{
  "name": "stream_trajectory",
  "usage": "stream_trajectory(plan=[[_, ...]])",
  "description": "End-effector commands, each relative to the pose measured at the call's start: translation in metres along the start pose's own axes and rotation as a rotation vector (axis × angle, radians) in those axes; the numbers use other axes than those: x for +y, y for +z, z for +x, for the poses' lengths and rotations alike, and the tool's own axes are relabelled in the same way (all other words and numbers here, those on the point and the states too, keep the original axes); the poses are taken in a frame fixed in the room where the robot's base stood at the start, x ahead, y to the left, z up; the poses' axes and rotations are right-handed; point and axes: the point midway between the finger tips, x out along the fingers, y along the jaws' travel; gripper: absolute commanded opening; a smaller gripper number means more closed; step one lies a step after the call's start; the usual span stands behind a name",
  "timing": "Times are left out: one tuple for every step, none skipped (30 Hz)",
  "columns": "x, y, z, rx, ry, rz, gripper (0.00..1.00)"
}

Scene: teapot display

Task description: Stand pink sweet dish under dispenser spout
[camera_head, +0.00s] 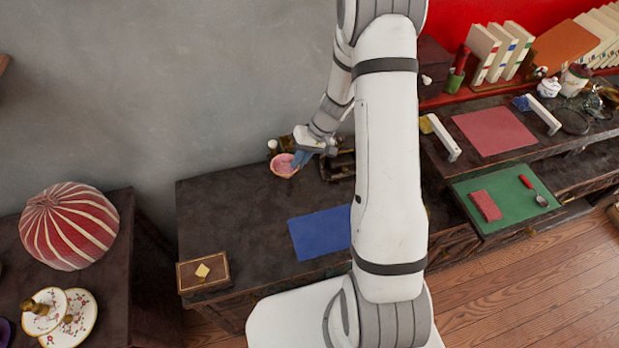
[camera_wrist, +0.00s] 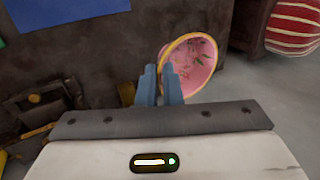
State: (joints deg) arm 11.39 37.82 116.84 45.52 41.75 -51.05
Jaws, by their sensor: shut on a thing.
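The pink sweet dish (camera_head: 284,167) is a small round bowl with a yellowish rim, at the back of the dark middle cabinet, near the grey wall. My gripper (camera_head: 299,159) is shut on its rim. In the wrist view the blue fingers (camera_wrist: 160,84) pinch the near edge of the dish (camera_wrist: 196,62), and its patterned inside shows. I cannot tell whether the dish touches the cabinet top. A dark framed object with brass parts (camera_head: 338,166) stands just right of my gripper, partly behind my arm; it may be the dispenser. I cannot make out a spout.
A small pale-topped bottle (camera_head: 273,147) stands close behind the dish. A blue mat (camera_head: 320,233) lies in front, and a brown box (camera_head: 203,273) sits at the front left corner. The cabinet top left of the mat is clear.

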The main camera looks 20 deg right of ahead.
Motion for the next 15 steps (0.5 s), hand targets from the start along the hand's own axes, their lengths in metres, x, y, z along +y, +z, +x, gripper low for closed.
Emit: stream_trajectory(plan=[[0.000, 0.000, 0.000, 0.000, 0.000, 0.001, 0.00], [0.000, 0.000, 0.000, 0.001, 0.000, 0.001, 0.00], [0.001, 0.000, -0.001, 0.001, 0.000, 0.002, 0.00], [0.001, 0.000, -0.001, 0.002, 0.000, 0.003, 0.00], [0.001, 0.000, -0.001, 0.002, 0.000, 0.003, 0.00], [0.002, 0.000, -0.001, 0.002, 0.000, 0.004, 0.00], [0.002, 0.000, -0.001, 0.003, 0.000, 0.005, 0.00], [0.003, 0.000, 0.000, 0.004, 0.001, 0.007, 0.00], [0.004, 0.000, 0.002, 0.007, 0.002, 0.010, 0.00], [0.006, -0.001, 0.004, 0.010, 0.003, 0.015, 0.00], [0.008, -0.001, 0.006, 0.014, 0.005, 0.022, 0.00], [0.011, -0.002, 0.011, 0.021, 0.008, 0.032, 0.00], [0.014, -0.003, 0.014, 0.027, 0.010, 0.041, 0.00], [0.017, -0.003, 0.018, 0.034, 0.013, 0.054, 0.00], [0.022, -0.004, 0.024, 0.045, 0.017, 0.072, 0.00]])
